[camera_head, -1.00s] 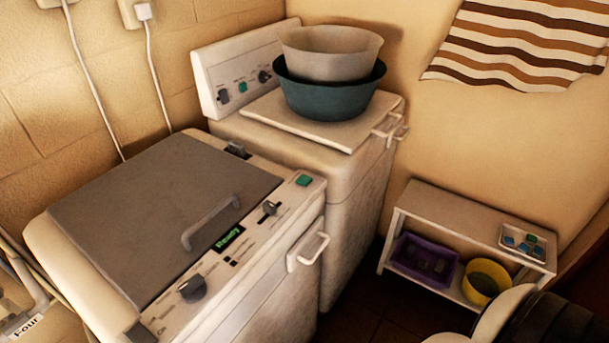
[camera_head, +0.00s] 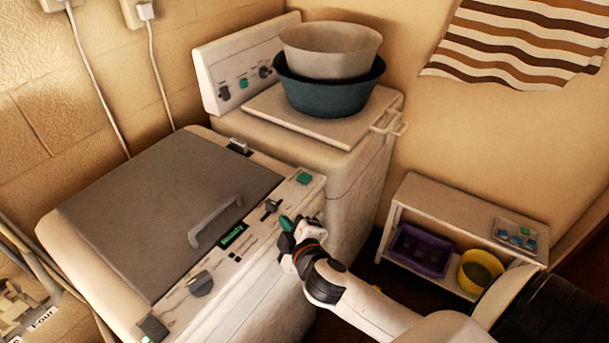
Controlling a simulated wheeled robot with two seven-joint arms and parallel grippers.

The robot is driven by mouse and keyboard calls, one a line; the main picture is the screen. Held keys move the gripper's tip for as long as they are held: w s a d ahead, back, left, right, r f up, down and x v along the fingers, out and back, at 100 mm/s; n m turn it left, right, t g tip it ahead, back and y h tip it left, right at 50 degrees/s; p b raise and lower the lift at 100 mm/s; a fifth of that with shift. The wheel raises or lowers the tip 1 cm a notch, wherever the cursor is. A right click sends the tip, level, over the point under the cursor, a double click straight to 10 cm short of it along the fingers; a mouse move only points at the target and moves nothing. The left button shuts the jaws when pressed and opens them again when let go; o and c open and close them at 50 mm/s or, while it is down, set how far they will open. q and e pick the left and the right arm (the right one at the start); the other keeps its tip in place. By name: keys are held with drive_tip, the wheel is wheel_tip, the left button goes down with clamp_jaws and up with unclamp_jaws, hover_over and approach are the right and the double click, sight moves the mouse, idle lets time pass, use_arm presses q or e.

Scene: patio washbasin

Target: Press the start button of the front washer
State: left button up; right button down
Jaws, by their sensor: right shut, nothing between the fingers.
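The front washer (camera_head: 165,205) has a grey lid with a handle and a control panel along its right edge. My left gripper is out of view.
A second washer (camera_head: 350,175) stands behind, with a white basin (camera_head: 330,55) stacked in a teal basin (camera_head: 328,97). A white shelf (camera_head: 455,215) at right holds a purple basket (camera_head: 420,252), a yellow bucket (camera_head: 480,270) and a small tray (camera_head: 516,238). A handle sticks out from the rear washer.

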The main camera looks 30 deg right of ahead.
drive_tip(key=w+a+r+n+g+y, duration=0.1)
drive_tip(key=w+a+r+n+y, duration=0.3)
drive_tip(key=n, duration=0.6)
drive_tip(key=w+a+r+n+y, duration=0.1)
drive_tip(key=a+r+n+y, duration=0.1)
drive_tip(key=r+n+y, duration=0.55)
drive_tip(key=w+a+r+n+g+y, duration=0.1)
drive_tip(key=w+a+r+n+y, duration=0.2)
drive_tip(key=n, duration=0.8)
drive_tip(key=w+d+f+n+g+h, duration=0.1)
drive_tip(key=d+n+h, duration=0.3)
drive_tip(key=d, duration=0.7)
drive_tip(key=w+d+f+n+g+h, duration=0.2)
drive_tip(key=d+h, duration=0.5)
drive_tip(key=d, duration=0.4)
drive_tip(key=shift+w+f+n+p, duration=0.2)
drive_tip(key=shift+f+n+p, duration=0.2)
drive_tip(key=shift+n, duration=0.45)
drive_tip(key=shift+d+h, duration=0.1)
drive_tip(key=shift+h, duration=0.15)
